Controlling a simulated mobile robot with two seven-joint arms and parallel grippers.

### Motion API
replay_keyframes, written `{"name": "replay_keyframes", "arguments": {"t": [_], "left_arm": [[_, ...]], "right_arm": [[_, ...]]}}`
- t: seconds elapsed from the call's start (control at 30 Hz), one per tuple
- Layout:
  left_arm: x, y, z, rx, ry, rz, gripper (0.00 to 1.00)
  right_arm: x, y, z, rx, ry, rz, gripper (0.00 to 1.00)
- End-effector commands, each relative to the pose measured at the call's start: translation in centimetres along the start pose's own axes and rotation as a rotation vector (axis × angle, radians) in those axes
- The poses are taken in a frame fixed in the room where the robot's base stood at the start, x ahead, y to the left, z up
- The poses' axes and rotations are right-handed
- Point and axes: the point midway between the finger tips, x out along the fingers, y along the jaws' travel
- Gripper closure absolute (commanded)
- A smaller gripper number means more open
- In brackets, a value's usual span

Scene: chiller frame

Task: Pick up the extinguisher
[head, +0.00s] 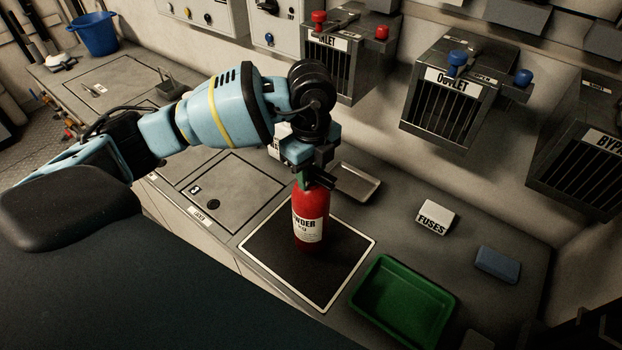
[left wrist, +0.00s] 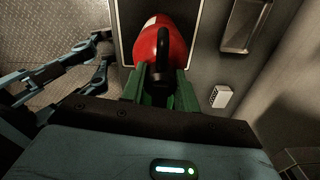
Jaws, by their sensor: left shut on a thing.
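The red extinguisher (head: 312,232) is upright over a black mat with a white border (head: 345,263). Its white label reads "POWDER" in part. I cannot tell whether its base touches the mat or is just above it. My left gripper (head: 306,180) is shut on the top of the extinguisher, from above. The left wrist view shows the red body (left wrist: 165,38) and a black handle part between the green fingers of the left gripper (left wrist: 160,88). The fingers hide part of the extinguisher's top. My right gripper is not in view.
A green tray (head: 400,300) lies right of the mat, and a small metal tray (head: 356,186) behind it. A white "FUSES" box (head: 435,218) and a blue block (head: 497,264) stand further right. Wall-mounted "INLET" (head: 348,62) and "OUTLET" (head: 442,105) boxes overhang the bench's back.

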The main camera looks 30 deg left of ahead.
Motion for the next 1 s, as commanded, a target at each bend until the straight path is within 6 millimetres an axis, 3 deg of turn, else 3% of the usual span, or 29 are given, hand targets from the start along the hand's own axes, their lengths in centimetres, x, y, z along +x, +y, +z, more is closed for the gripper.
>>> {"name": "replay_keyframes", "arguments": {"t": [0.2, 0.47, 1.0], "left_arm": [[-2.2, -0.1, 0.0, 0.000, 0.000, -0.012, 1.00], [-2.2, 2.1, 0.2, 0.000, -0.001, -0.010, 1.00], [-2.9, 11.4, 1.0, -0.001, -0.003, -0.007, 1.00]], "right_arm": [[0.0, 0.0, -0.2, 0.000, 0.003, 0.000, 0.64], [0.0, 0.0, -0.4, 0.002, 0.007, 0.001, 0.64], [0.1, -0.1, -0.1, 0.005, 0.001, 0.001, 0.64]]}}
